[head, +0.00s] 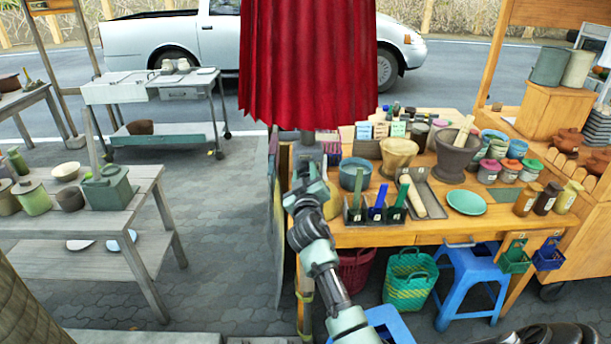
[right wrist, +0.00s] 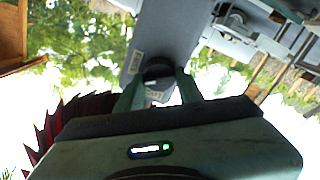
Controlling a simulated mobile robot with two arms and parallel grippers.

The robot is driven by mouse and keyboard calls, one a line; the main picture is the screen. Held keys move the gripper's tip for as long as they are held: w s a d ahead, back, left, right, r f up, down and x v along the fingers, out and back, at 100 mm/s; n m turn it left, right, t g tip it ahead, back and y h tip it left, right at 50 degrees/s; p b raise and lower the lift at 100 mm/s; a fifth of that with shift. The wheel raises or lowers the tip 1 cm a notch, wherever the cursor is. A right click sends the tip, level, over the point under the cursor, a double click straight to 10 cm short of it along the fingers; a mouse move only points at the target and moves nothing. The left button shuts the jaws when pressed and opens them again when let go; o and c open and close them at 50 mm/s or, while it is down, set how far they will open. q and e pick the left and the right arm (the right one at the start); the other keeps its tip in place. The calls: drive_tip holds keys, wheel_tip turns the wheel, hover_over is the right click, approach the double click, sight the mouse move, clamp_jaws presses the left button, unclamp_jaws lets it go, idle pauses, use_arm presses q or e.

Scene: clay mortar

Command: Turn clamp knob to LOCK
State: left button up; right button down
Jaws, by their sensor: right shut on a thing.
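My right gripper (head: 306,168) is raised in front of the post below the closed red umbrella (head: 308,65). In the right wrist view my right gripper (right wrist: 158,92) has its two green fingers on either side of a dark round clamp knob (right wrist: 157,70), shut on it. The knob sits on a grey plate (right wrist: 165,35) with small white labels, one above left of the knob and one between the fingers. Their text is too small to read surely, so I cannot tell the knob's setting. The knob is hidden in the head view. My left gripper is not in view.
A wooden stall table (head: 400,238) with bowls, a mortar (head: 458,155) and jars stands right of my arm. Blue stools (head: 472,285) and baskets (head: 410,280) are below. A grey bench (head: 140,190) stands left, with open paving (head: 225,220) between.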

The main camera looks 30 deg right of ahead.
drive_tip(key=n, duration=0.5)
drive_tip(key=shift+n, duration=0.4)
drive_tip(key=n, duration=0.3)
drive_tip(key=n+p, duration=0.1)
drive_tip(key=n, duration=0.1)
drive_tip(key=shift+f+n, duration=0.2)
drive_tip(key=shift+n, duration=0.5)
drive_tip(key=shift+a, duration=0.1)
drive_tip(key=c, duration=0.9)
unclamp_jaws()
drive_tip(key=shift+c, duration=0.2)
drive_tip(key=b+v, duration=0.1)
drive_tip(key=v, duration=0.6)
drive_tip(key=shift+s+a, duration=0.2)
drive_tip(key=shift+s, duration=0.15)
